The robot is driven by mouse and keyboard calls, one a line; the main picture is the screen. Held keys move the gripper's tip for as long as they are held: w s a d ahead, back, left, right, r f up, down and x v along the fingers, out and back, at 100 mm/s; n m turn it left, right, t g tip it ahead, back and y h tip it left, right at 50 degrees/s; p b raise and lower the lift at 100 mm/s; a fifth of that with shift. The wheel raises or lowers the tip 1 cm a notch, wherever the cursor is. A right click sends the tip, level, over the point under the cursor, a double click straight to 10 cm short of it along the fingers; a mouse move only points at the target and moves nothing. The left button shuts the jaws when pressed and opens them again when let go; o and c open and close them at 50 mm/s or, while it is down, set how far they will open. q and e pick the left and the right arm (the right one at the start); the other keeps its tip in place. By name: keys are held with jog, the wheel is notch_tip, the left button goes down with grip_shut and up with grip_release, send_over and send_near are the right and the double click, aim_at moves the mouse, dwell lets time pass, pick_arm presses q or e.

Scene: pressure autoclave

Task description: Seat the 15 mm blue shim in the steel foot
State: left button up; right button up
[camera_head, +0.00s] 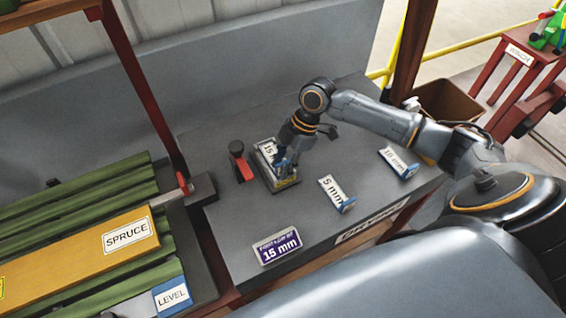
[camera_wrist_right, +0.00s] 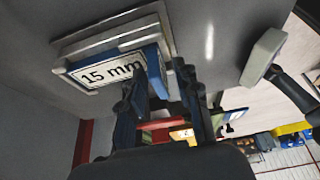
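The 15 mm blue shim (camera_head: 268,149) has a white label and lies over the steel foot (camera_head: 284,186) on the grey bench. The right wrist view shows the shim (camera_wrist_right: 108,72) within the foot's pale frame (camera_wrist_right: 110,30), its blue edge towards my fingers. I cannot tell whether it lies fully down. My right gripper (camera_head: 287,166) reaches down at the foot's near side. In the right wrist view its two dark fingers (camera_wrist_right: 168,95) are close together around the shim's blue end and partly hide it. My left gripper is not in view.
A 5 mm shim (camera_head: 331,189) and a 10 mm shim (camera_head: 393,158) lie to the right. A 15 mm sign (camera_head: 278,247) sits near the front edge. The SPRUCE beam (camera_head: 80,256) lies at left.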

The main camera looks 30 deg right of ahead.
jog(key=shift+r, duration=0.1)
jog(key=b+v, duration=0.1)
jog(key=v, duration=1.1)
dwell(0.4)
